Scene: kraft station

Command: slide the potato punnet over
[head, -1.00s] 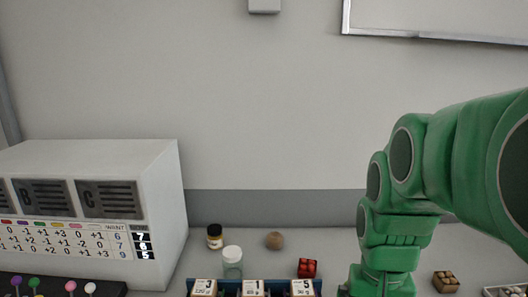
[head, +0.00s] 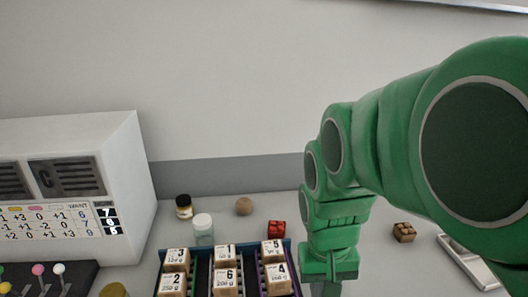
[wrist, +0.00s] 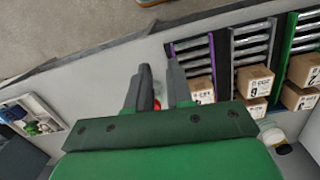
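A small brown punnet with brown lumps in it, which looks like the potato punnet (head: 403,232), sits on the counter to the right of my arm in the head view. I cannot make it out in the wrist view. My gripper (wrist: 157,78) points down over the counter with its two fingers apart. In the head view its fingers are cut off or hidden below my green wrist. A bit of red shows between and beyond the fingers in the wrist view, probably the red punnet (head: 277,229). The gripper holds nothing that I can see.
A rack (head: 197,270) of numbered boxes stands left of my arm. Behind it are a white-lidded jar (head: 203,228), a dark-lidded jar (head: 184,207) and a round brown thing (head: 243,206). A white tray (head: 472,262) lies at right. A white machine (head: 125,190) stands at left.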

